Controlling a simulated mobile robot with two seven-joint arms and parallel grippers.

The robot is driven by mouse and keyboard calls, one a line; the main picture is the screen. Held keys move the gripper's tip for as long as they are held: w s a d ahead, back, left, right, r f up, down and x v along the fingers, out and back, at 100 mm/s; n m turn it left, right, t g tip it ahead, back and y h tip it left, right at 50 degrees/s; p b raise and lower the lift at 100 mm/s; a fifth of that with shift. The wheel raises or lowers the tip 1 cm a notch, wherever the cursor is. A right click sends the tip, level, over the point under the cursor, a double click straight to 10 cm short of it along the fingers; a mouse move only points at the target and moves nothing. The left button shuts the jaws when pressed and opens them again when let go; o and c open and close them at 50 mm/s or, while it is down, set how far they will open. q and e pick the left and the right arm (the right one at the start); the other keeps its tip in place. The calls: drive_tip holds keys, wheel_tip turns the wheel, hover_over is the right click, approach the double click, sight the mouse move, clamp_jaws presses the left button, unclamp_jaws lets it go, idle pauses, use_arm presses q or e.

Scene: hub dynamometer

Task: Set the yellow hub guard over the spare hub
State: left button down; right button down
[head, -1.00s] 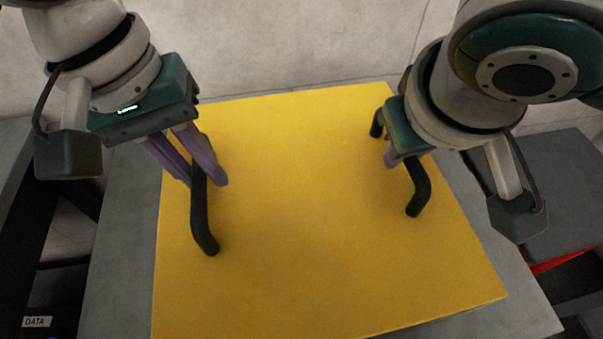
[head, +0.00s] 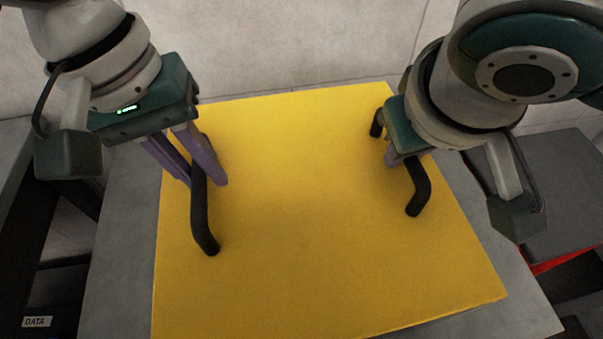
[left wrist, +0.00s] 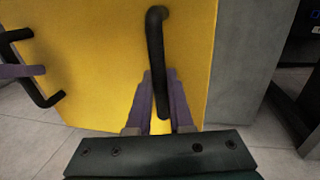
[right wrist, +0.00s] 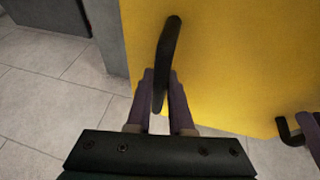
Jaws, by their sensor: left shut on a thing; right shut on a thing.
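The yellow hub guard (head: 310,220) fills the middle of the head view, its flat top facing me, with a black bar handle on each side. My left gripper (head: 205,182) is shut on the left black handle (head: 203,225); its purple fingers straddle that bar in the left wrist view (left wrist: 160,105). My right gripper (head: 408,158) is shut on the right handle (head: 418,190), and the right wrist view shows its fingers (right wrist: 158,95) on either side of the bar. The spare hub is not visible in any view.
A grey surface (head: 118,255) shows around the guard's left and front right edges. A dark bench with a red edge (head: 565,225) stands at the right. A dark frame with a DATA label (head: 37,322) is at the left. A pale wall is behind.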

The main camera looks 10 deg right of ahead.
use_arm(q)
drive_tip(key=shift+r, duration=0.25)
use_arm(e)
drive_tip(key=shift+r, duration=0.25)
